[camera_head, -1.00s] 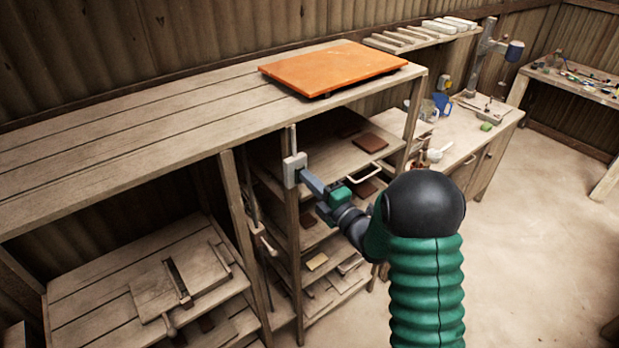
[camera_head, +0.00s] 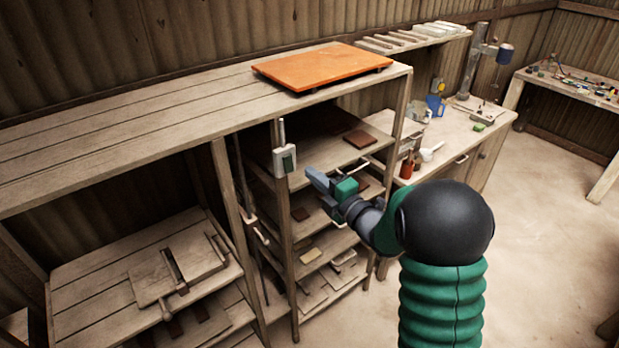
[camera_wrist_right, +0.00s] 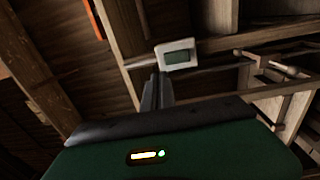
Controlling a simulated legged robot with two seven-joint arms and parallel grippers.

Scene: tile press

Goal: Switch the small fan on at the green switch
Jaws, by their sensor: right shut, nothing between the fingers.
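The green switch (camera_head: 289,163) is a green rocker in a white box (camera_head: 279,158), fixed to a wooden post of the shelf. It also shows in the right wrist view (camera_wrist_right: 179,57), just beyond the fingertips, where it looks grey-green. My right gripper (camera_head: 313,176) is shut and empty. Its fingertips point at the switch from the right and are a short gap away from it. In the right wrist view the closed fingers (camera_wrist_right: 156,92) end just below the white box. I cannot make out a small fan in either view. My left gripper is not in view.
The wooden shelf rack (camera_head: 335,157) stands behind my right gripper, with brown tiles on its boards. An orange slab (camera_head: 322,67) lies on the top board. A workbench (camera_head: 470,128) with a red bottle (camera_head: 406,166) stands to the right. The floor at the right is clear.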

